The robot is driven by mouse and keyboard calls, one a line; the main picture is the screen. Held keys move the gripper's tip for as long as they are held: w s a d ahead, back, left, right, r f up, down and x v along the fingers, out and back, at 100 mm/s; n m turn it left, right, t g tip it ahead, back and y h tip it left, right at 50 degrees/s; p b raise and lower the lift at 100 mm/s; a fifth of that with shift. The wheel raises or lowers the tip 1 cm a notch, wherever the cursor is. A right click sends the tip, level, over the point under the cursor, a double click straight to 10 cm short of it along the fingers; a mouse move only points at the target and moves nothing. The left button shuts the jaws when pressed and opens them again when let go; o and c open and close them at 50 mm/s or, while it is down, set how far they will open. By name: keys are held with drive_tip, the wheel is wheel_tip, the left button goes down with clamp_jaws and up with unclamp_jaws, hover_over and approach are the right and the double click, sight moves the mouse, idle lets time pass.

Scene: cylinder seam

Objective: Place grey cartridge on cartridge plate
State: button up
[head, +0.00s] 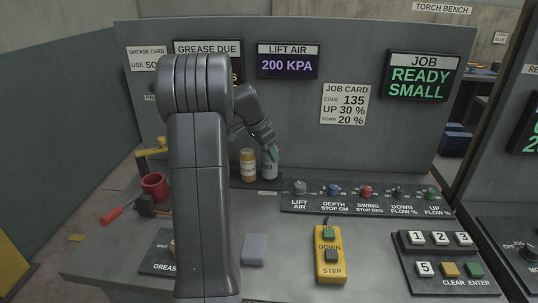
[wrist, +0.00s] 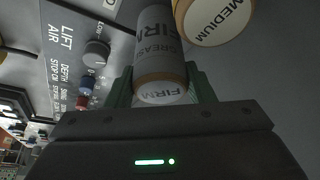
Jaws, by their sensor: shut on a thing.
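The grey cartridge (head: 269,168) is upright at the back of the bench, beside a yellow-orange cartridge. In the wrist view the grey cartridge (wrist: 160,60) reads FIRM GREASE and sits between my green fingertips. My gripper (head: 270,152) is shut on it, reaching in from above; it also shows in the wrist view (wrist: 161,88). I cannot tell whether its base is clear of the surface. A dark plate lettered GREASE (head: 156,258) lies at the bench's front left, partly hidden by my arm. Whether it is the cartridge plate is unclear.
The yellow-orange MEDIUM cartridge (head: 247,168) stands close to the left; it also shows in the wrist view (wrist: 208,18). A knob panel (head: 360,205) is to the right. A red cup (head: 154,187), a grey block (head: 254,249) and a yellow pendant (head: 330,262) occupy the bench.

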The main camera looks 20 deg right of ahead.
drive_tip(key=shift+f, duration=0.9)
drive_tip(key=o, duration=1.2)
drive_tip(key=shift+c, duration=0.2)
drive_tip(key=v, duration=1.2)
drive_tip(key=shift+r+b, duration=0.2)
drive_tip(key=shift+b, duration=0.1)
drive_tip(key=shift+d, duration=0.1)
